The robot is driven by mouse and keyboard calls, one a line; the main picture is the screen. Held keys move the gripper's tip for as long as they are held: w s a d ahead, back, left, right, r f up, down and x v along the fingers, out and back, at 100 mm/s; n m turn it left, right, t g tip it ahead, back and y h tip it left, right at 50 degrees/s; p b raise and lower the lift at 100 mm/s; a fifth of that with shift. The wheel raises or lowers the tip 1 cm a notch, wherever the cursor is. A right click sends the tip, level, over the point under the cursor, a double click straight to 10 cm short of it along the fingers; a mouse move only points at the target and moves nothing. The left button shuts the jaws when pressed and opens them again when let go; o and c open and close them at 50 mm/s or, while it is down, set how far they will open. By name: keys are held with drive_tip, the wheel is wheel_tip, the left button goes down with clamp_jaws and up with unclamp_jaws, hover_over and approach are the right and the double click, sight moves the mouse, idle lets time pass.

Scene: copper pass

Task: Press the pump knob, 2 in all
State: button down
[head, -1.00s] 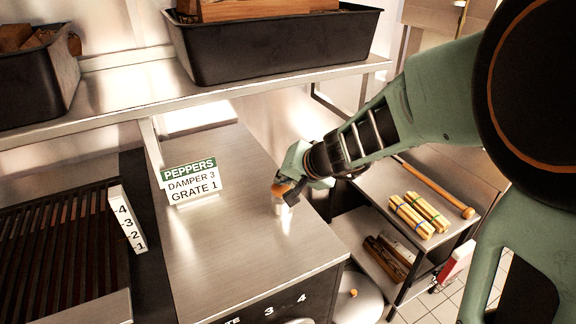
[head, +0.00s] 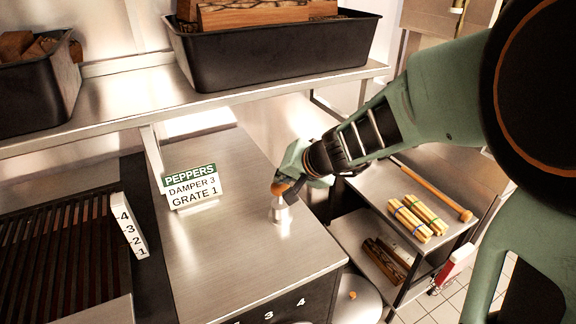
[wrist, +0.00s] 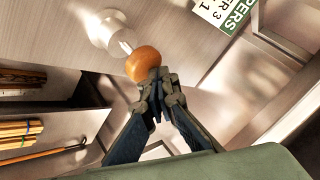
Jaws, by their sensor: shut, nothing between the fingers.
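The pump has a round orange knob (head: 278,188) on a short silver body (head: 281,213). It stands upright on the steel counter (head: 240,250). My gripper (head: 291,194) is shut and empty, right beside the knob on its right in the head view. In the wrist view the orange knob (wrist: 150,63) is just beyond my closed fingertips (wrist: 158,84), very close to them. I cannot tell whether they touch. The pale round pump base (wrist: 106,28) shows behind the knob.
A sign (head: 191,186) reading PEPPERS, DAMPER 3, GRATE 1 stands left of the pump. A grill (head: 65,250) is at far left. A shelf with black bins (head: 280,50) is above. A cart with bundled sticks (head: 410,222) and a wooden rod (head: 440,190) is at right.

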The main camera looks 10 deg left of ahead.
sight(282, 186)
drive_tip(key=shift+r+p, duration=0.45)
drive_tip(key=shift+r, duration=0.35)
wheel_tip(282, 186, up, 5)
drive_tip(key=p, duration=0.4)
drive_tip(key=shift+r, duration=0.1)
drive_tip(key=shift+w, duration=0.1)
idle(1.5)
